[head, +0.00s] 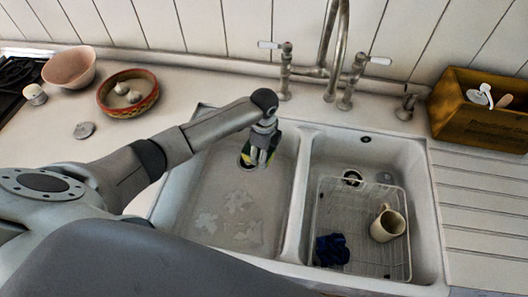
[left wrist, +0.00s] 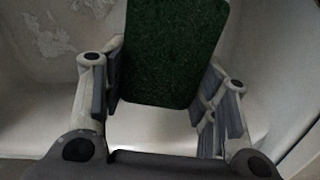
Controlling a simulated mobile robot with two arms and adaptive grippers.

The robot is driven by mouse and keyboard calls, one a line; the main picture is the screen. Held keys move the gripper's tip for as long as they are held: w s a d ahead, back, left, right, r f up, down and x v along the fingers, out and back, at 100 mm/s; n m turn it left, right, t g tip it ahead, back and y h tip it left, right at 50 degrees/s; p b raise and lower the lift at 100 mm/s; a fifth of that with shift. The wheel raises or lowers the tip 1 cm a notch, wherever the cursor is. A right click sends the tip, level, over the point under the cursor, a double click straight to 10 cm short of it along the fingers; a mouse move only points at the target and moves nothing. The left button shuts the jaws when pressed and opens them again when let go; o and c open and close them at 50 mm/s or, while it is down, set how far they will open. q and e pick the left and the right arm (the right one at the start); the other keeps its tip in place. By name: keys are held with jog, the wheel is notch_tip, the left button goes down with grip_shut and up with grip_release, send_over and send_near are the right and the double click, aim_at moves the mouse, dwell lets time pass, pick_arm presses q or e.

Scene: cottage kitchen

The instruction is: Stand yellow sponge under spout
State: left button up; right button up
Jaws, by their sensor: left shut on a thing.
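My left gripper (head: 263,157) is over the left sink basin, shut on the sponge. In the left wrist view the sponge's dark green scouring face (left wrist: 172,50) shows upright between the two fingers (left wrist: 155,95). In the head view only slivers of green and yellow show around the fingers, and its bottom edge is hard to make out. The metal tap (head: 333,70) stands behind the sink, to the right of the gripper. My right gripper is not in view.
The left basin (head: 215,222) has whitish patches on its floor. A divider (head: 298,205) separates it from the right basin, where a wire rack (head: 350,262) holds a mug (head: 387,225) and a dark blue cloth (head: 332,249). A wooden box (head: 465,120) stands at right; bowls (head: 128,97) stand at left.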

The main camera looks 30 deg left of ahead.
pick_arm(q)
notch_tip(320, 180, down, 7)
jog(key=b, duration=0.6)
jog(key=shift+r, duration=0.15)
jog(key=shift+f+b, duration=1.25)
jog(key=shift+f, duration=1.2)
jog(key=o, duration=0.8)
jog(key=shift+r, duration=0.15)
notch_tip(320, 180, up, 12)
jog(key=shift+f, duration=0.1)
